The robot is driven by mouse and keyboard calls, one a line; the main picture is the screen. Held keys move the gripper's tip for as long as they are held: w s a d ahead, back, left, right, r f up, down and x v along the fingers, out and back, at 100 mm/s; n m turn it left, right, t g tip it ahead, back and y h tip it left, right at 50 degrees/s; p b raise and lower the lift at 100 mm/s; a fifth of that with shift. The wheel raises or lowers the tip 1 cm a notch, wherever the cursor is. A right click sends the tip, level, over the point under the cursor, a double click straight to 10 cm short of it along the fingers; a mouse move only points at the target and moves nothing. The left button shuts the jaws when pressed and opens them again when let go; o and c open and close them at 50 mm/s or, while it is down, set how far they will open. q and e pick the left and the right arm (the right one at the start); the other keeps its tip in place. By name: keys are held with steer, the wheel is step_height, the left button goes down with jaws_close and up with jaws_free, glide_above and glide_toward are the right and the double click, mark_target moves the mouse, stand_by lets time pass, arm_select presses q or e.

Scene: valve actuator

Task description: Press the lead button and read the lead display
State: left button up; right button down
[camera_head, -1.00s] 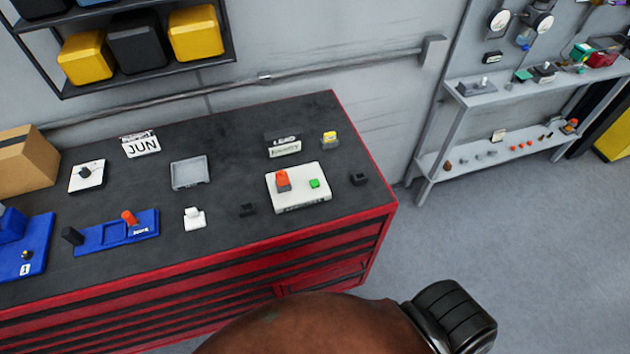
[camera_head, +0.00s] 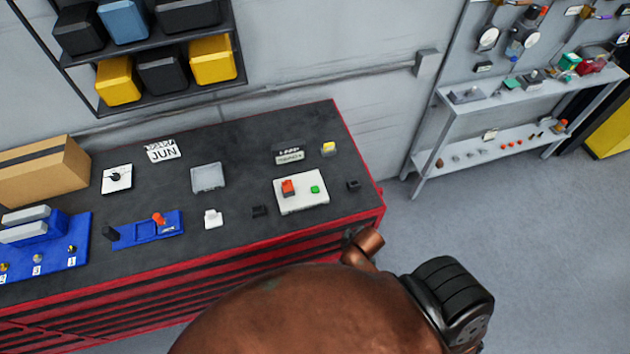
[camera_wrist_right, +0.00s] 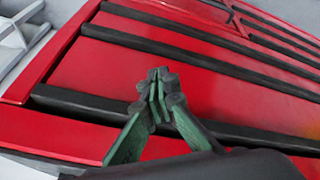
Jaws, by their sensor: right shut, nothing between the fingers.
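The lead display (camera_head: 288,154) is a small dark box labelled LEAD, with a pale screen, at the back right of the bench top. Its screen carries dark text too blurred to read. A yellow button (camera_head: 328,148) on a small base stands just right of it; I see no label on it. In the right wrist view my right gripper (camera_wrist_right: 158,80) is shut and empty, in front of the red drawer fronts (camera_wrist_right: 160,65). It is apart from the display and button, which are outside that view. My left gripper is in neither view.
A white box (camera_head: 314,200) with a red switch (camera_head: 288,187) and a green button (camera_head: 315,189) sits before the display. A small black block (camera_head: 353,185) is near the bench's right edge. A grey shelf (camera_head: 510,140) stands right, across open floor.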

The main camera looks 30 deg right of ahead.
steer(key=w+a+r+n+t+y+p, duration=0.1)
steer(key=w+a+r+n+p, duration=0.15)
steer(key=r, duration=0.85)
steer(key=w+a+r+n+t+p, duration=0.2)
steer(key=w+a+r+n, duration=0.15)
steer(key=r, duration=0.75)
steer(key=w+a+r+n+t+y, duration=0.1)
steer(key=w+a+r+n+y, duration=0.15)
steer(key=w+n, duration=0.85)
steer(key=r+n, duration=0.1)
steer(key=n, duration=1)
glide_above(317, 190)
steer(key=shift+r+y, duration=0.2)
steer(key=shift+y, duration=0.05)
steer(key=shift+f+b, duration=0.1)
steer(key=shift+b, duration=0.2)
step_height(317, 190, down, 7)
steer(key=b, duration=0.7)
steer(key=shift+w+f+b, duration=0.1)
steer(key=shift+f+b, duration=0.35)
steer(key=shift+f, duration=0.3)
